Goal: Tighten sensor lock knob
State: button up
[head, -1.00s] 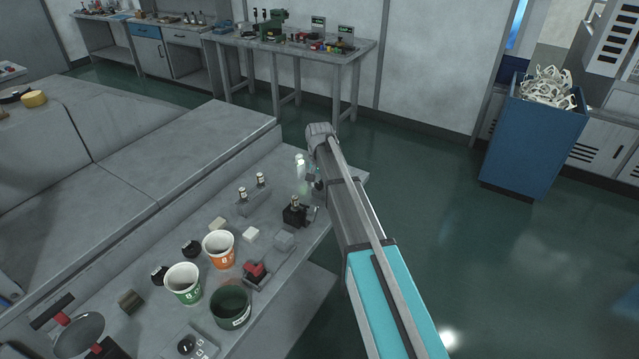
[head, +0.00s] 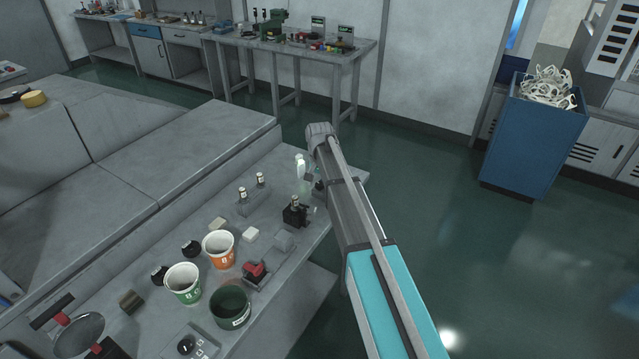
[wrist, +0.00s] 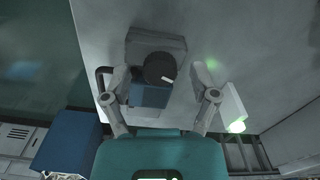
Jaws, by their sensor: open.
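The black round knob (wrist: 160,68) with a white mark on its face shows in the wrist view. It sits on a blue block (wrist: 150,95) under a grey block (wrist: 155,45). My gripper (wrist: 160,76) is open, with one finger left of the knob and one right of it. A gap shows between the knob and the right finger; I cannot tell whether the left finger touches the blue block. In the head view my arm hides the knob and most of my gripper at the right end of the bench (head: 215,318).
A pale bottle (head: 300,167) stands just left of my arm's end. A black fixture (head: 295,213) holding a small bottle is close by. Cups (head: 183,284), blocks and a red-topped switch (head: 256,272) fill the bench's near part. The floor to the right is open before a blue bin (head: 530,150).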

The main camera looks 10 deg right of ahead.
aim_at(319, 184)
jog(key=shift+n, duration=0.3)
jog(key=shift+n, duration=2)
jog(key=n, duration=1.5)
notch_tip(319, 184, up, 14)
jog(key=p, duration=1.4)
jog(key=s+d+f+m+b, duration=0.2)
jog(key=s+f+m+b, duration=0.2)
jog(key=s, duration=0.5)
jog(key=s+d+f+m+b, duration=0.2)
jog(key=s+f+m+b, duration=0.3)
jog(key=s, duration=0.5)
jog(key=s+d+f+m+b, duration=0.3)
jog(key=s+f+m+b, duration=0.1)
jog(key=s, duration=0.6)
jog(key=shift+f+m, duration=0.3)
jog(key=shift+m, duration=0.5)
jog(key=shift+s, duration=0.2)
